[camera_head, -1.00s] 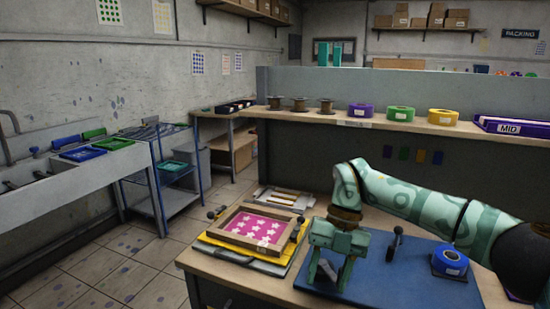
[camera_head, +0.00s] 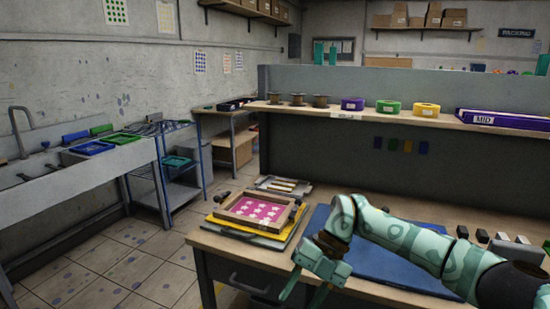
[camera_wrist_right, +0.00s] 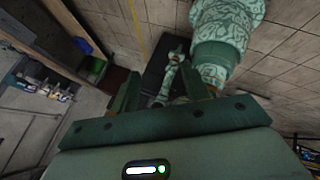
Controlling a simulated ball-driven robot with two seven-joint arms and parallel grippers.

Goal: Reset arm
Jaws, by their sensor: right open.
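My right gripper (camera_head: 306,288) hangs at the front edge of the workbench (camera_head: 232,252), in front of the blue mat (camera_head: 385,268). Its fingers point down, stand apart and hold nothing that I can see. In the right wrist view the two green fingers (camera_wrist_right: 163,92) are apart, with only parts of my own body and the tiled floor beyond. My left gripper is not in view.
A wooden printing frame (camera_head: 236,209) with a pink star pattern lies on a yellow board left of the arm. Several small blocks (camera_head: 501,237) stand at the bench's right. A shelf behind holds a purple roll (camera_head: 352,104) and other rolls. Floor at left is clear.

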